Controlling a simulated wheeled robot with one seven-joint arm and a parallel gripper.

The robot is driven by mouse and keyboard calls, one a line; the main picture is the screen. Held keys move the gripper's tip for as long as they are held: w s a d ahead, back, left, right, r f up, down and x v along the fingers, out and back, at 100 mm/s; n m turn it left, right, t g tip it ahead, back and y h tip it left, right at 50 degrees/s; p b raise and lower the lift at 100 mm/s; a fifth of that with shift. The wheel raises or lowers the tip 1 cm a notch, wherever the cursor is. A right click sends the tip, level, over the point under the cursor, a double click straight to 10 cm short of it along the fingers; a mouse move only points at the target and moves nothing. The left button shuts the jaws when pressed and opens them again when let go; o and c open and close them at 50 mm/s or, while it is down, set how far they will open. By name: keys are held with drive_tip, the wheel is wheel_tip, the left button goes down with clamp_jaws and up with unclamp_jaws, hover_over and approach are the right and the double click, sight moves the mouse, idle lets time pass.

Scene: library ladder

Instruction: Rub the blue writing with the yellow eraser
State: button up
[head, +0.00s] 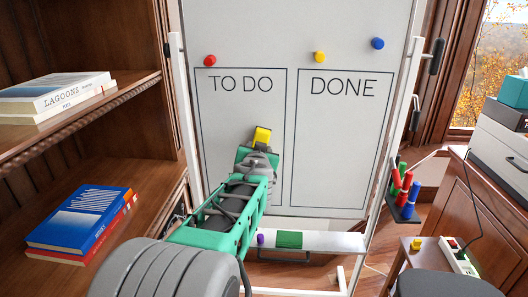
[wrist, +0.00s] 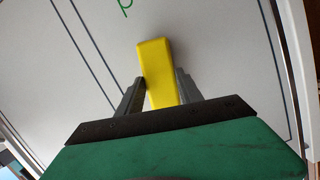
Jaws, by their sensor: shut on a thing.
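The yellow eraser (head: 262,135) is held upright in my gripper (head: 258,150), in front of the TO DO column of the whiteboard (head: 245,30). In the wrist view the gripper (wrist: 160,95) is shut on the eraser (wrist: 155,70), one grey finger on each side. The eraser's far end sticks out past the fingertips; I cannot tell whether it touches the board. No blue writing shows in either view; my arm hides the lower part of the TO DO column. A bit of green writing (wrist: 125,5) shows at the top of the wrist view.
Red (head: 209,60), yellow (head: 319,56) and blue (head: 377,43) magnets sit on the board. The tray (head: 335,242) below holds a green item (head: 288,239). Bookshelves (head: 150,70) stand close on the left. A marker holder (head: 402,208) is on the right. The DONE column (head: 343,150) is clear.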

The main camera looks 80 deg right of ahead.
drive_tip(key=shift+w+a+r+b, duration=0.1)
drive_tip(key=shift+w+a+b, duration=0.3)
drive_tip(key=shift+w, duration=1.4)
drive_tip(key=shift+w+a+f+b, duration=0.1)
drive_tip(key=shift+w+b, duration=0.6)
drive_tip(key=shift+w, duration=1.15)
drive_tip(key=shift+w+a+r+b, duration=0.1)
drive_tip(key=shift+w+a+b, duration=0.3)
drive_tip(key=shift+w, duration=1.4)
drive_tip(key=shift+w+a+b, duration=0.15)
drive_tip(key=shift+w+b, duration=0.5)
drive_tip(key=shift+w, duration=1.25)
drive_tip(key=f+b+v, duration=0.1)
drive_tip(key=b+v, duration=0.2)
drive_tip(key=v, duration=0.3)
drive_tip(key=shift+a+f+b, duration=0.15)
drive_tip(key=shift+f+b, duration=0.1)
drive_tip(key=shift+b, duration=0.15)
